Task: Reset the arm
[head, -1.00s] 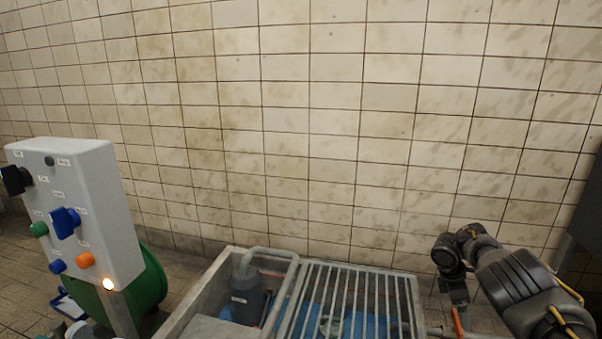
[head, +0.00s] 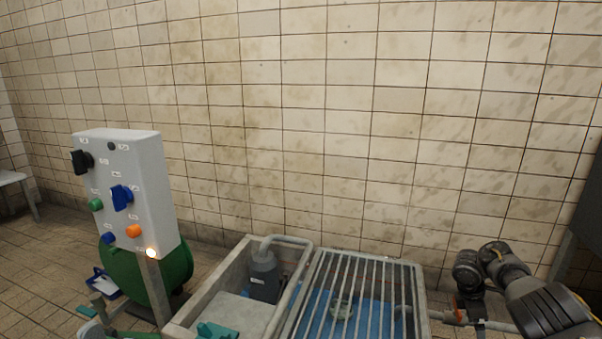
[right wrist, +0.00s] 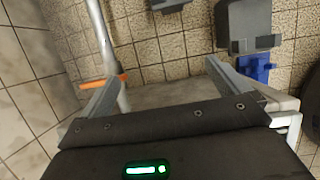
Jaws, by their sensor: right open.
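My right arm (head: 540,305) comes in from the lower right of the head view, bent down at the wrist. It is to the right of the grated basin, in front of the tiled wall. Its fingertips are hard to make out there. In the right wrist view my right gripper (right wrist: 163,75) is open, its two grey fingers well apart with nothing between them. A grey pipe with an orange band (right wrist: 104,80) shows by the left finger; I cannot tell whether they touch.
A concrete basin (head: 208,284) with a grey pump (head: 264,278) and a metal grate (head: 345,270) stands at bottom centre. A control box (head: 145,195) with coloured knobs and a lit lamp stands left, before a green reel (head: 178,270). A blue part (right wrist: 257,68) shows in the right wrist view.

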